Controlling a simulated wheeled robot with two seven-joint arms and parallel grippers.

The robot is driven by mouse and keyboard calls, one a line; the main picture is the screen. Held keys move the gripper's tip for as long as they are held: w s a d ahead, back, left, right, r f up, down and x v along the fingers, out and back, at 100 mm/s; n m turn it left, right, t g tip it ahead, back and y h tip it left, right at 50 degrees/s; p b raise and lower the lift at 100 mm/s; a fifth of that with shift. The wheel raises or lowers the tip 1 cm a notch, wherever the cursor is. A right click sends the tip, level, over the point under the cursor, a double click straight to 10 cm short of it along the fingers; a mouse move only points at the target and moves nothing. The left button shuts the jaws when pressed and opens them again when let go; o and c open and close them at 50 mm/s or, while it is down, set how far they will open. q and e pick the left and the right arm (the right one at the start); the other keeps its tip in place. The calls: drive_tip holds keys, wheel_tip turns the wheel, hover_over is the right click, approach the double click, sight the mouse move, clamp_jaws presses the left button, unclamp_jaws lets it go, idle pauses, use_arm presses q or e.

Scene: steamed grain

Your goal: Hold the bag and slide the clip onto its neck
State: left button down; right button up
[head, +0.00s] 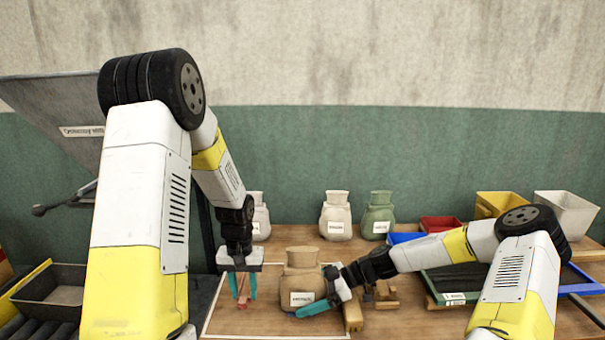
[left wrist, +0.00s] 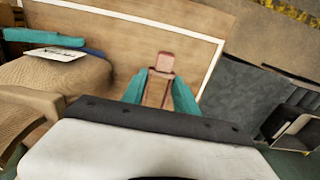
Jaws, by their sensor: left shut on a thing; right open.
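The tan bag (head: 302,262) stands upright on the wooden table, with a narrowed neck and a white label on its front. It also shows at the left of the left wrist view (left wrist: 52,75). My left gripper (head: 241,290) points down to the left of the bag, shut on a reddish clip (head: 242,303). The clip's pink end (left wrist: 165,62) sticks out past the teal fingers in the left wrist view. My right gripper (head: 318,308) is open at the bag's lower front right; whether it touches the bag I cannot tell.
A pale bag (head: 260,218), a cream bag (head: 336,217) and a green bag (head: 378,217) stand at the back. Wooden pieces (head: 352,317) lie right of the bag. Yellow (head: 500,203) and grey (head: 567,212) bins and a red tray (head: 440,222) are back right.

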drive_tip(key=c, duration=0.9)
use_arm(q)
drive_tip(key=w+r+m, duration=0.4)
drive_tip(key=r+m, duration=1)
drive_tip(key=m, duration=0.4)
drive_tip(key=shift+d+f, duration=0.3)
drive_tip(key=shift+f, duration=0.35)
drive_tip(key=shift+d+f, duration=0.25)
drive_tip(key=shift+f, duration=0.45)
drive_tip(key=shift+d+f, duration=0.3)
drive_tip(key=shift+f, duration=0.35)
